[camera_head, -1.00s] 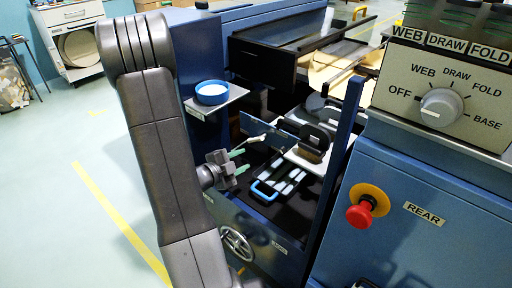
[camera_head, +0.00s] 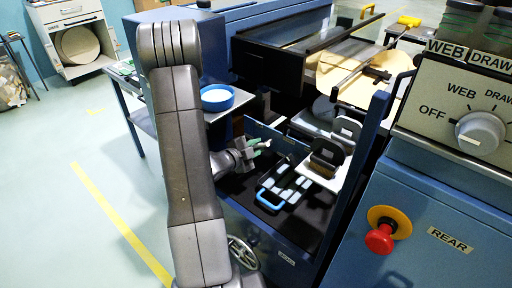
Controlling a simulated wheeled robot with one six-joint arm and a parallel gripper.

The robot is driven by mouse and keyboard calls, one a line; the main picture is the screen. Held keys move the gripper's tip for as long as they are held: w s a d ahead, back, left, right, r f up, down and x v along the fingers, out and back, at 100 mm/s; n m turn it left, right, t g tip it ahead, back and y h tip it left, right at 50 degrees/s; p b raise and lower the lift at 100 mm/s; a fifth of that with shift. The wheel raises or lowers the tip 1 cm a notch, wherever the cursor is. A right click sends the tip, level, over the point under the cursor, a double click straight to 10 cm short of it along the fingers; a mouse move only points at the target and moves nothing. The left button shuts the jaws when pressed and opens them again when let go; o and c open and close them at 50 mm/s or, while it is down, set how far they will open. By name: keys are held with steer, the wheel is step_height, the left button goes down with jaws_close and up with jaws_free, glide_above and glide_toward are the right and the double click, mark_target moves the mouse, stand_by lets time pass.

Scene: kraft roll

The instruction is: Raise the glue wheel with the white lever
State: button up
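My gripper (camera_head: 259,147), with green fingertips, is inside the blue machine's open bay, left of centre. A small white piece, which looks like the end of the white lever (camera_head: 268,144), shows right at the fingertips. The rest of the lever is hidden or too small to make out. The fingers look closer together than before, but I cannot tell whether they grip it. Dark rounded parts (camera_head: 326,152) stand on a white block right of the gripper. I cannot tell which part is the glue wheel.
A blue-handled rack (camera_head: 270,199) with pale pieces lies below right of the gripper. A blue bowl (camera_head: 217,97) stands on a side shelf. A blue post (camera_head: 357,170) bounds the bay on the right. A red stop button (camera_head: 380,238) and selector knob (camera_head: 481,133) are farther right.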

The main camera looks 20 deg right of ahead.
jaws_close()
steer(key=shift+f+m+b, duration=0.1)
steer(key=shift+m+b, duration=0.2)
steer(key=shift+b, duration=0.55)
steer(key=shift+w+m+b, duration=0.1)
steer(key=shift+m+b, duration=0.3)
steer(key=shift+b, duration=0.85)
step_height(320, 180, up, 2)
steer(key=m+t+b, duration=0.1)
steer(key=m+b, duration=0.2)
steer(key=b, duration=0.4)
steer(key=m+t+y+b, duration=0.1)
steer(key=m+b, duration=0.3)
steer(key=b, duration=0.4)
steer(key=shift+r+t, duration=0.2)
steer(key=shift+t, duration=0.3)
steer(key=m+b, duration=0.1)
steer(key=b, duration=0.1)
steer(key=r+m+b, duration=0.1)
steer(key=m+b, duration=0.1)
steer(key=b, duration=0.1)
steer(key=shift+s+r+t, duration=0.2)
steer(key=shift+s+t, duration=0.1)
steer(key=shift+t, duration=0.1)
steer(key=shift+r, duration=0.1)
steer(key=shift+o, duration=2)
jaws_free()
steer(key=shift+d, duration=0.1)
